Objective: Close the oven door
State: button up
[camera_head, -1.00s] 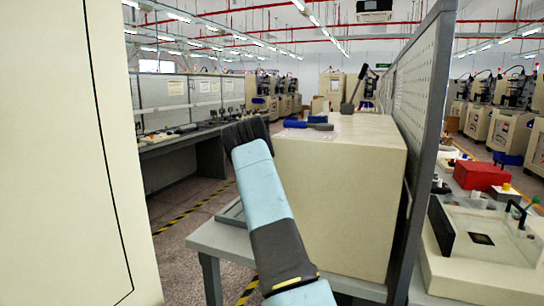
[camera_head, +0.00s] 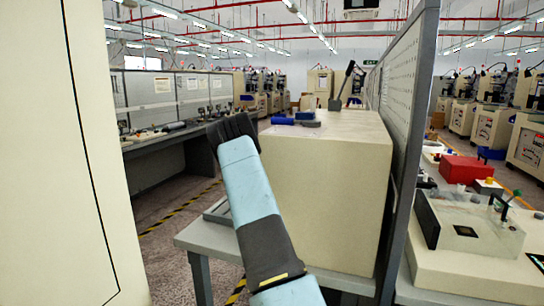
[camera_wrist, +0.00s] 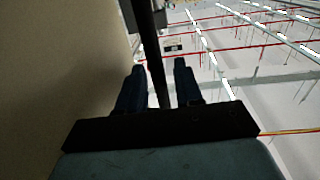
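A beige box-shaped cabinet (camera_head: 325,190), which looks like the oven, stands on a grey table. I cannot make out its door in the head view. My arm reaches up toward its left side, and its dark wrist (camera_head: 233,130) hides the fingers there. In the wrist view my gripper (camera_wrist: 160,68) has its two dark blue fingers apart. A dark bar (camera_wrist: 150,45), possibly a handle, runs up between them with gaps on both sides. I cannot tell how deep it sits between the fingers. A beige surface (camera_wrist: 60,75) fills the left of that view.
Blue-handled items (camera_head: 283,121) and an upright dark tool (camera_head: 343,85) are on the box. A grey perforated partition (camera_head: 405,120) stands at its right. A large beige panel (camera_head: 60,160) is close on the left. A red box (camera_head: 466,169) is on the right-hand bench.

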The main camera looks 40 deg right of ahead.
jog(key=v, duration=1.3)
jog(key=shift+a, duration=0.2)
